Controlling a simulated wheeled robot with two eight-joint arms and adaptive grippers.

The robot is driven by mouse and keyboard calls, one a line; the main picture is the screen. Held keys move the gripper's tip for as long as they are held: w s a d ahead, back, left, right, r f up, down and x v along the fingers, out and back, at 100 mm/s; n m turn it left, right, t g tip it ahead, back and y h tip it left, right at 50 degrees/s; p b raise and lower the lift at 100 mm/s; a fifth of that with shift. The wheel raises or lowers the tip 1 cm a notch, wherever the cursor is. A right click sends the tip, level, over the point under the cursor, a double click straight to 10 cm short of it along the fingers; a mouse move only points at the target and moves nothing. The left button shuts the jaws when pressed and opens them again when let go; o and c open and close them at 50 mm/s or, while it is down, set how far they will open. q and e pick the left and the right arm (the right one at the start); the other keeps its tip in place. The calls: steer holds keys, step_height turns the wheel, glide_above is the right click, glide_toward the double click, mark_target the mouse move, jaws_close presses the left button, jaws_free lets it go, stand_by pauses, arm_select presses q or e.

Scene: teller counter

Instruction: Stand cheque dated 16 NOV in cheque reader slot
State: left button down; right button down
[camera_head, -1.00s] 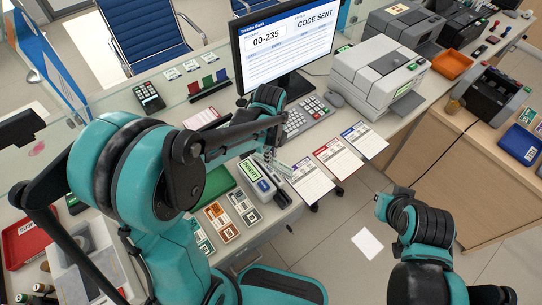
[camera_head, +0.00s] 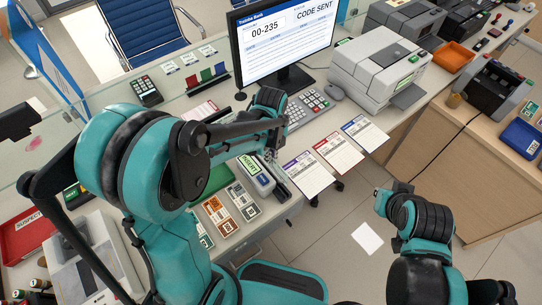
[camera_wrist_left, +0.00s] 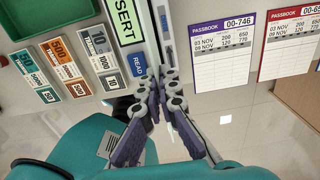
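The cheque reader (camera_head: 264,184) stands near the counter's front edge, its green display reading INSERT. It also shows in the left wrist view (camera_wrist_left: 152,22), with a blue READ label beside the slot strip. My left gripper (camera_head: 270,156) is low over the reader's right side. In the left wrist view its fingertips (camera_wrist_left: 166,82) are close together at the near end of the slot strip. I cannot make out a cheque or the date 16 NOV; any sheet between the fingers is edge-on or hidden. My right gripper (camera_head: 381,203) is off the counter, over the floor, its fingers unclear.
Purple (camera_head: 306,174), red (camera_head: 339,153) and blue (camera_head: 366,134) passbook sheets lie right of the reader. Banknote cards (camera_head: 217,213) lie to its left. The keypad (camera_head: 307,109), monitor (camera_head: 284,40) and printer (camera_head: 380,72) stand behind.

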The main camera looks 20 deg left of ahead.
arm_select(q)
steer(key=shift+f+b, duration=2.65)
steer(key=shift+f, duration=0.75)
steer(key=c, duration=1.6)
jaws_free()
steer(key=shift+c, duration=0.2)
steer(key=shift+r, duration=0.15)
steer(key=shift+r+p, duration=2.75)
steer(key=shift+r, duration=0.65)
